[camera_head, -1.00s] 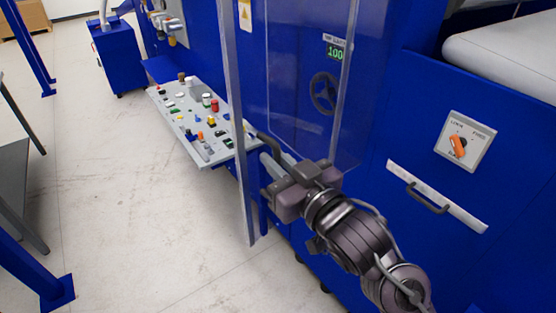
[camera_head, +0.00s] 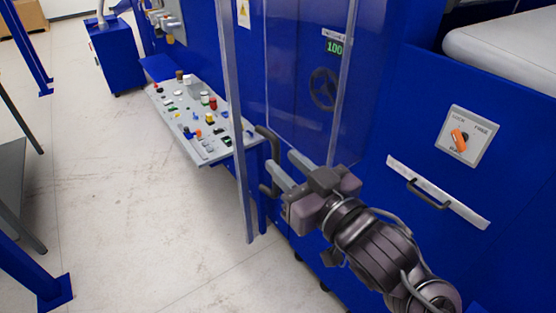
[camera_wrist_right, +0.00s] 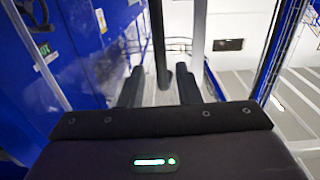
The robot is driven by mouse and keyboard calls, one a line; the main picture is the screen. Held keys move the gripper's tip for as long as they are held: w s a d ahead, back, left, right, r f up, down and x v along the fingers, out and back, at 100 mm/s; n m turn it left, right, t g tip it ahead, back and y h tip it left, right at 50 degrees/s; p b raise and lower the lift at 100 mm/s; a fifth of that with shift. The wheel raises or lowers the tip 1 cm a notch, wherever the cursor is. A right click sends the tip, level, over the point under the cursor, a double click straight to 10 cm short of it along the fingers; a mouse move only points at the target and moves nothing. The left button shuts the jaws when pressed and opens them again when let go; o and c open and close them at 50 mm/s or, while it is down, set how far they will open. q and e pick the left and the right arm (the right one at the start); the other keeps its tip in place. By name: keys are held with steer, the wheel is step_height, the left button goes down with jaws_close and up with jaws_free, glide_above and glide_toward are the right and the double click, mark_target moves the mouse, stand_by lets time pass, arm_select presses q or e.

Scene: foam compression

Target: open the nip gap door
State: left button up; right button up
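The nip gap door is a clear panel (camera_head: 300,90) with a pale metal upright (camera_head: 232,90) at its left, in front of the blue machine. I cannot tell whether it stands ajar. Its dark bar handle (camera_head: 275,146) is beside the upright. My right gripper (camera_head: 280,160) is open, its two fingers apart and pointing at the handle from the right. In the right wrist view the handle (camera_wrist_right: 159,42) shows upright ahead of the gap between the fingers (camera_wrist_right: 160,84). Nothing is seen gripped. My left gripper is not in view.
A sloped control panel (camera_head: 180,120) with several buttons is just left of the upright. A handwheel (camera_head: 323,89) and green display (camera_head: 334,48) show behind the clear panel. An orange rotary switch (camera_head: 459,140) and a drawer-like handle (camera_head: 428,197) are at right.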

steer(key=p+v, duration=0.2)
steer(key=v, duration=0.2)
steer(key=shift+s+p, duration=0.15)
steer(key=shift+p, duration=0.25)
steer(key=shift+d, duration=0.1)
